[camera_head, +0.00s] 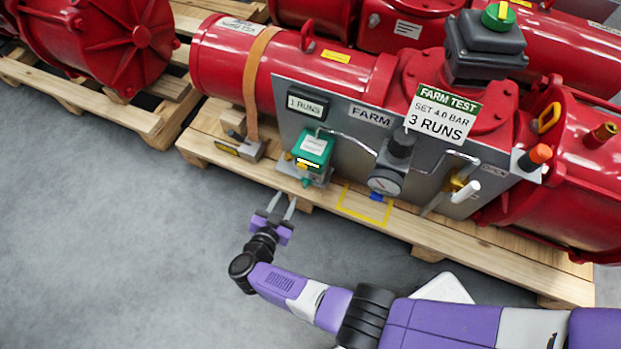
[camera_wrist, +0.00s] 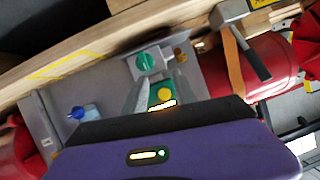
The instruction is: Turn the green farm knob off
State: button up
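The green farm knob (camera_wrist: 146,64) is round with a pale line across its face in the wrist view. It sits by a green box (camera_wrist: 160,93) with a yellow button. In the head view the knob (camera_head: 305,182) is small, low on the front of the green box (camera_head: 313,147), left of the FARM plate (camera_head: 370,117). My gripper (camera_head: 284,200) is open and empty, in front of and below the box. In the wrist view its fingers (camera_wrist: 157,78) point toward the knob and appear apart from it, though the gap is hard to judge.
A gauge (camera_head: 385,181) and a metal pipe are right of the box. An orange strap (camera_head: 255,85) is left. The red actuator (camera_head: 225,62) rests on a wooden pallet (camera_head: 235,166). A green-and-yellow indicator (camera_head: 498,16) sits on top. Grey floor at left is clear.

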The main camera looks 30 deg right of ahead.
aim_at(304, 185)
jog(key=shift+g+h, duration=0.3)
jog(key=shift+g, duration=0.3)
jog(key=d+f+b, duration=0.1)
jog(key=d, duration=0.1)
jog(key=w+d+f+b, duration=0.1)
jog(key=d, duration=0.1)
jog(key=w+d+f+b, duration=0.1)
jog(key=d, duration=0.1)
jog(key=shift+d, duration=0.25)
jog(key=shift+w+d+f+b, duration=0.15)
jog(key=shift+w+d+b, duration=0.2)
jog(key=shift+d+b, duration=0.05)
grip_shut()
